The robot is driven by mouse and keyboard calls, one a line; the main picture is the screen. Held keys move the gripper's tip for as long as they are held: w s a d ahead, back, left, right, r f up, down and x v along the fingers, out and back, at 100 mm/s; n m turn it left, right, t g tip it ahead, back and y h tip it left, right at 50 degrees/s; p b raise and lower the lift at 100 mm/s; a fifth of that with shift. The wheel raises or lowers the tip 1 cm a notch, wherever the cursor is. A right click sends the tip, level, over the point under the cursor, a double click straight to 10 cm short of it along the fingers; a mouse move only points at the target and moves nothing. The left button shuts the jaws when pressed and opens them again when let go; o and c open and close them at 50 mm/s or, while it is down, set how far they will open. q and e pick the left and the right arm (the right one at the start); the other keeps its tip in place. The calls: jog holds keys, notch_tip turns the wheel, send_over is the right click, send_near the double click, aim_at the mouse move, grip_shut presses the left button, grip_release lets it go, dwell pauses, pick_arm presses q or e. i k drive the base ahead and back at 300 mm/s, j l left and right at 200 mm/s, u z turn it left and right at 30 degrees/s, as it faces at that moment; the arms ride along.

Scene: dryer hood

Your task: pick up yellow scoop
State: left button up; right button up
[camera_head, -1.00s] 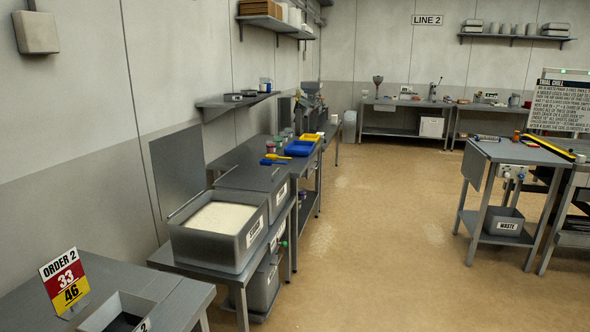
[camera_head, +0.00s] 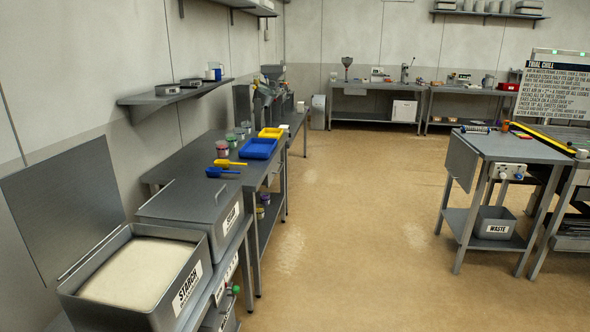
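The yellow scoop (camera_head: 229,163) lies on the grey workbench (camera_head: 185,165) along the left wall. A blue scoop (camera_head: 222,172) lies just in front of it, close beside it. A blue tray (camera_head: 258,149) and a yellow tray (camera_head: 270,133) stand behind the scoops on the same bench. Neither of my grippers shows in the head view.
An open bin labelled starch (camera_head: 140,275) and a closed lidded bin (camera_head: 190,210) stand in front of the bench. Small jars (camera_head: 223,148) stand beside the scoops. A grey table with a waste bin (camera_head: 492,224) is at the right. The floor (camera_head: 345,240) between is clear.

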aim_at(224, 163)
jog(key=i, duration=2.05)
jog(key=i+u, duration=0.1)
jog(key=i, duration=0.35)
jog(key=i+l+u, duration=0.15)
jog(key=i, duration=0.3)
jog(key=i+l+u, duration=0.1)
jog(key=i, duration=0.35)
jog(key=i+l+u, duration=0.15)
jog(key=i, duration=0.3)
